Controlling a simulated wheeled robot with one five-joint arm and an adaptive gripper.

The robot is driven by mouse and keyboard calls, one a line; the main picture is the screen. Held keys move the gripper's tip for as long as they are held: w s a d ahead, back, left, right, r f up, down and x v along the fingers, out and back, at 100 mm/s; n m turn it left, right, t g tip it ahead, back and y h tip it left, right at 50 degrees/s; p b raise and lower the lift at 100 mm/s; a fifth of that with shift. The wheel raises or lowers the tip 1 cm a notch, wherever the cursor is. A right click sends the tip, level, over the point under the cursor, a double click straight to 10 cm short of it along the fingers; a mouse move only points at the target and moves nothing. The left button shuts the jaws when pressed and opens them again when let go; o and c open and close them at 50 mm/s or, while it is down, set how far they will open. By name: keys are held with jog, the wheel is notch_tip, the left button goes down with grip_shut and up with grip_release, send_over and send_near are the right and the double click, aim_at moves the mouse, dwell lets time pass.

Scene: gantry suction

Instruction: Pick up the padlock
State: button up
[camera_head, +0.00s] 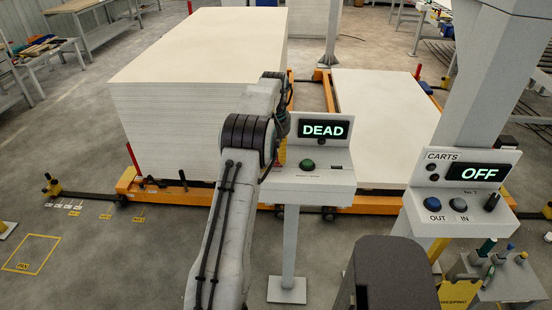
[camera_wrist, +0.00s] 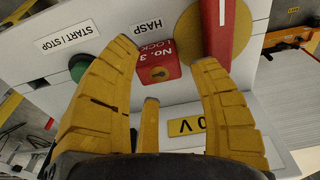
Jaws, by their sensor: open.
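The padlock (camera_wrist: 157,68) is a red block lettered "No. 3 LOCK" with a round brass-coloured spot. In the wrist view it sits against the pale panel face beside the HASP label (camera_wrist: 147,25). My gripper (camera_wrist: 165,58) is open, with yellow ribbed fingers on the left and right of the padlock and a shorter one below it in the picture. Gaps show between the padlock and the side fingers. In the head view my arm hides the padlock and most of my gripper, beside the console (camera_head: 330,178) with the DEAD display.
A red handle on a yellow disc (camera_wrist: 188,38) is close to the right finger. A green button (camera_wrist: 80,68) is by the left finger. The CARTS console (camera_head: 465,180) stands right; a tall pale sheet stack (camera_head: 165,125) is behind my arm. Open floor lies left.

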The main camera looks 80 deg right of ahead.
aim_at(276, 158)
jog(key=shift+d+f+p, duration=0.1)
jog(key=shift+f+p, duration=1.45)
jog(key=shift+p, duration=0.35)
grip_shut()
